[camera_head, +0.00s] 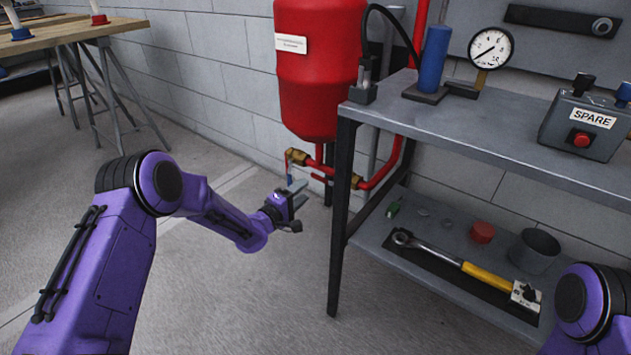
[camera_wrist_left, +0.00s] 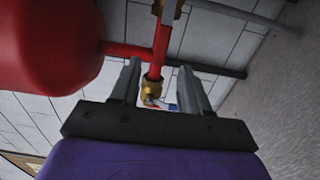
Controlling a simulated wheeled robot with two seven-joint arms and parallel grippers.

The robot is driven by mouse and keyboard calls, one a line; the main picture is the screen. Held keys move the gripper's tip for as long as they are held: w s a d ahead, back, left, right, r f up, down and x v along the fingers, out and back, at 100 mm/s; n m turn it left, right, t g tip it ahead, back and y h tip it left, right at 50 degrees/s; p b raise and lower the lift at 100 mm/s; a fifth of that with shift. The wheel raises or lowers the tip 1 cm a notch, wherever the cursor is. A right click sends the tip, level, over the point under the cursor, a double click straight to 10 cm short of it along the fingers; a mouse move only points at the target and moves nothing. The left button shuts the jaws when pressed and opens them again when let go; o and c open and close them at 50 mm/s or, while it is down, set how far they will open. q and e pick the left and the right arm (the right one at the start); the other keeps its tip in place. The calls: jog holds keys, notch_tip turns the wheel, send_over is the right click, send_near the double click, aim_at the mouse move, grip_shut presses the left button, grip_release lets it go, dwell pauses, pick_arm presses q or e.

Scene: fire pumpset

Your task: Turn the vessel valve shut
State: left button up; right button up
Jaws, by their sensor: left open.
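The red vessel (camera_head: 318,65) hangs by the wall, and its rounded body fills the upper left of the left wrist view (camera_wrist_left: 48,45). Below it, a brass valve (camera_head: 297,157) sits on the red pipework, with a blue lever (camera_head: 290,172) pointing down. My left gripper (camera_head: 299,194) is open and empty, just below this lever. In the left wrist view, a brass fitting (camera_wrist_left: 154,86) with a small red and blue part (camera_wrist_left: 160,104) shows between the spread fingers. I cannot tell whether they touch it. My right gripper is out of view.
A grey metal bench (camera_head: 470,112) stands right of the vessel, its front leg close to my left gripper. It carries a gauge (camera_head: 490,48) and a SPARE box (camera_head: 587,125). A wrench (camera_head: 440,255) lies on its lower shelf.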

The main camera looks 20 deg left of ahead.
aim_at(318, 179)
pick_arm(q)
jog(key=x, duration=0.2)
jog(key=b+x, duration=0.1)
jog(key=x, duration=0.1)
jog(key=b+x, duration=0.1)
jog(key=x, duration=0.1)
jog(key=shift+w+f, duration=0.25)
jog(key=shift+w, duration=0.1)
jog(key=shift+w+d+r, duration=0.1)
jog(key=shift+w+d, duration=0.1)
jog(key=shift+w, duration=0.15)
grip_shut()
